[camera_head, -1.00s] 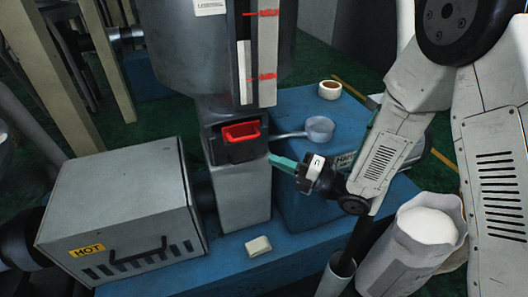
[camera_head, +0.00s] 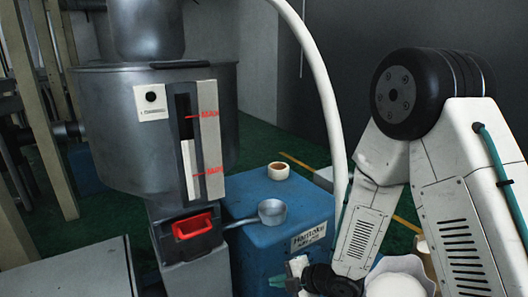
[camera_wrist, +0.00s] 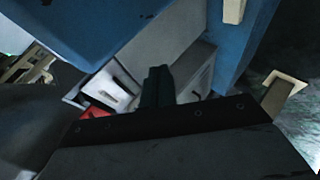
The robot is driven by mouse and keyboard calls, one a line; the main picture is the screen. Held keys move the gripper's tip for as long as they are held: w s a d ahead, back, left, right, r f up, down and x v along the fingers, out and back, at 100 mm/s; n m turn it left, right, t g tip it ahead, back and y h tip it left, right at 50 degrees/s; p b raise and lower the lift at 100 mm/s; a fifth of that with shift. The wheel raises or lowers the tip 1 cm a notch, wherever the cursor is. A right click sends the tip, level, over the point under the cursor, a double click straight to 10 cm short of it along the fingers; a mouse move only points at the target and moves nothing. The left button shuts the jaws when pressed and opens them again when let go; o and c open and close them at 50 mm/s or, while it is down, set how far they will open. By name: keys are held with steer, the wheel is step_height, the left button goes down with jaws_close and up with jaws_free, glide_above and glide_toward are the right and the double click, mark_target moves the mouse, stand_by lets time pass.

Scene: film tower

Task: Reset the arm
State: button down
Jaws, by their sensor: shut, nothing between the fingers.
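My gripper (camera_head: 278,281) is low in the head view, in front of the blue block, with its teal fingers pointing left. It is to the right of and below the red tray. In the wrist view its dark fingers (camera_wrist: 157,84) are together with nothing between them. My arm is bent, with its elbow high at the right of the head view. Much of the wrist is cut off by the lower edge.
A grey hopper (camera_head: 120,125) with a red-marked gauge stands at left, above a red tray (camera_head: 193,226). A metal scoop (camera_head: 271,211) and tape roll (camera_head: 278,170) lie on the blue block (camera_head: 262,252). A white-filled bag (camera_head: 398,283) stands beside my arm.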

steer(key=d+r+m+h, duration=0.3)
steer(key=d+m+h, duration=0.45)
steer(key=d, duration=0.35)
steer(key=s+d+r+m+g+h, duration=0.35)
steer(key=s+d+r+m, duration=0.25)
steer(key=d+r+m, duration=0.25)
steer(key=s+d+r+m+y, duration=0.1)
steer(key=s+d+r+m, duration=0.2)
steer(key=s+r+m, duration=0.6)
steer(key=s+r, duration=0.9)
steer(key=s, duration=0.2)
steer(key=shift+s+d+m+g, duration=0.15)
steer(key=shift+s+m+g, duration=0.15)
steer(key=shift+g, duration=0.05)
